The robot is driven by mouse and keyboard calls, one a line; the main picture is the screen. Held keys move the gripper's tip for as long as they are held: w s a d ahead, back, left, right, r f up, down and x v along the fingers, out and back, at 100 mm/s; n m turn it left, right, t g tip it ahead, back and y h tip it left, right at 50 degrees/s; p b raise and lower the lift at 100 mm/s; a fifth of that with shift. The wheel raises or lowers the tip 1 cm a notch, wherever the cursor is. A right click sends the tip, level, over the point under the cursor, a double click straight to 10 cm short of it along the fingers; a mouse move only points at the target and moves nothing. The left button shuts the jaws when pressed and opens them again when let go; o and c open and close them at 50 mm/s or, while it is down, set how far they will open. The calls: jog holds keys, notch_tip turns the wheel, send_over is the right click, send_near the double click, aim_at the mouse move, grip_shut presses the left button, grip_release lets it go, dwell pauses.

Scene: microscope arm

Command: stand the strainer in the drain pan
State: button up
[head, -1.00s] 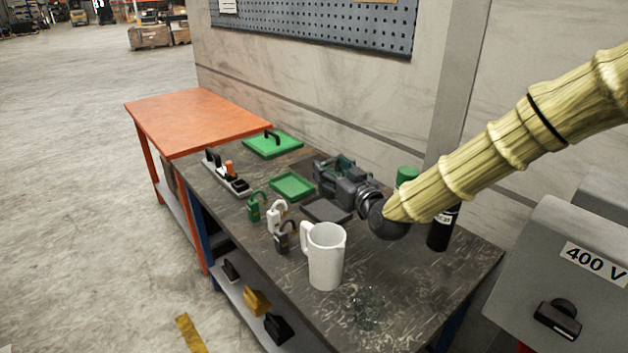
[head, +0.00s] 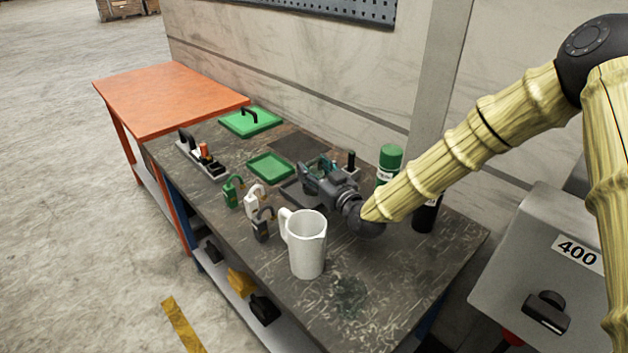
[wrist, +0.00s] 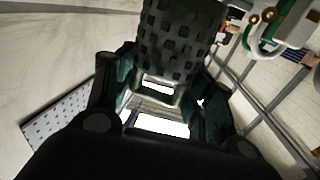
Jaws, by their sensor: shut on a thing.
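My gripper (head: 328,182) is over the dark workbench (head: 375,285), low and pointing left in the head view. In the wrist view my gripper (wrist: 165,78) is shut on a dark, perforated cylinder, the strainer (wrist: 180,38), which lies between both fingers. In the head view the strainer is mostly hidden by the gripper. A shallow green pan with a raised rim (head: 270,167), which looks like the drain pan, sits empty just left of and behind the gripper. The strainer is apart from it, as far as I can tell.
A white jug (head: 307,245) stands in front of the gripper. Padlocks (head: 254,202) stand to its left. A dark tray (head: 292,193) lies near the gripper. A green-capped can (head: 390,158) stands behind. A green handled lid (head: 250,122) lies farther back.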

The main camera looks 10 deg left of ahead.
jog(key=shift+w+f, duration=0.45)
jog(key=shift+f, duration=0.35)
jog(key=shift+a+f, duration=0.1)
jog(key=shift+f, duration=0.25)
jog(key=shift+s+f+p, duration=0.2)
jog(key=shift+f+p, duration=0.15)
jog(key=shift+f, duration=0.05)
jog(key=shift+s+f, duration=0.1)
jog(key=shift+s, duration=0.2)
jog(key=shift+f, duration=0.15)
jog(key=shift+w+f, duration=0.35)
jog(key=shift+s, duration=0.2)
jog(key=shift+f+b, duration=0.45)
jog(key=shift+b, duration=0.1)
